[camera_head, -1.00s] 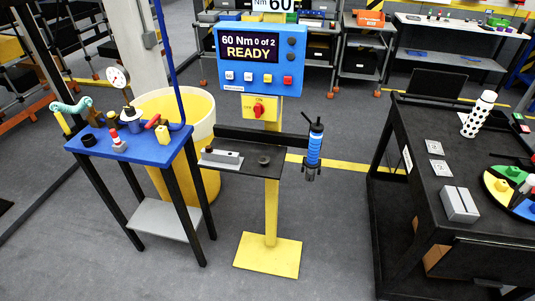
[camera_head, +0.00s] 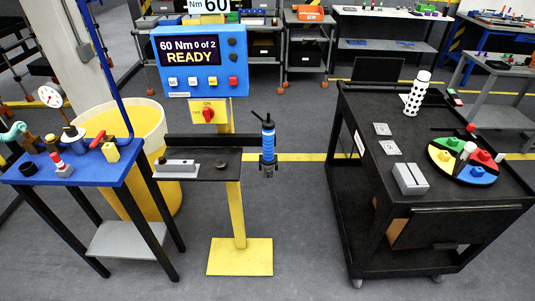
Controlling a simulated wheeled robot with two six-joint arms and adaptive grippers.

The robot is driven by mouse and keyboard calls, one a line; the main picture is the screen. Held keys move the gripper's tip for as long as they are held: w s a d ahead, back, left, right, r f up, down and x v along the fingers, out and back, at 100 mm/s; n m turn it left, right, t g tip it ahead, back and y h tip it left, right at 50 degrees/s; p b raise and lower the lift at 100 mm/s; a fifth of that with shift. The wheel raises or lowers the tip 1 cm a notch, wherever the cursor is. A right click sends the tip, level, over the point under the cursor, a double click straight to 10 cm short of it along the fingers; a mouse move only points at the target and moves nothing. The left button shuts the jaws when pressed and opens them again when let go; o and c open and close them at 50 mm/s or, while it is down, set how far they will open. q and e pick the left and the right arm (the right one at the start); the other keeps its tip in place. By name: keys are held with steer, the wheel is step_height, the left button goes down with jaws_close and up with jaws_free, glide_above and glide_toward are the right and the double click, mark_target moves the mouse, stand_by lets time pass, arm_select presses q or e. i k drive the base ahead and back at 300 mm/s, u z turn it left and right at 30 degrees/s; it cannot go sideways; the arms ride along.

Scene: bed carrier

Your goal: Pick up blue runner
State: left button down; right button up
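The blue runner (camera_head: 268,146) is an upright blue cylindrical tool with a black top and a dark lower end. It is at the right end of a black arm (camera_head: 215,140) on the yellow stand, beside a small dark shelf (camera_head: 228,156). It looks clear of the floor. Neither of my grippers shows in the head view, so their distance from the runner cannot be seen.
A blue table (camera_head: 95,175) with fittings and a gauge stands left, before a yellow bin (camera_head: 165,190). A black cart (camera_head: 350,120) stands right, carrying a colored round tray (camera_head: 440,143). Grey floor (camera_head: 300,230) is open between stand and cart.

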mark_target(269, 159)
steer(key=z, duration=2.15)
steer(key=k, duration=0.9)
steer(key=u, duration=1.65)
steer(key=i, duration=0.5)
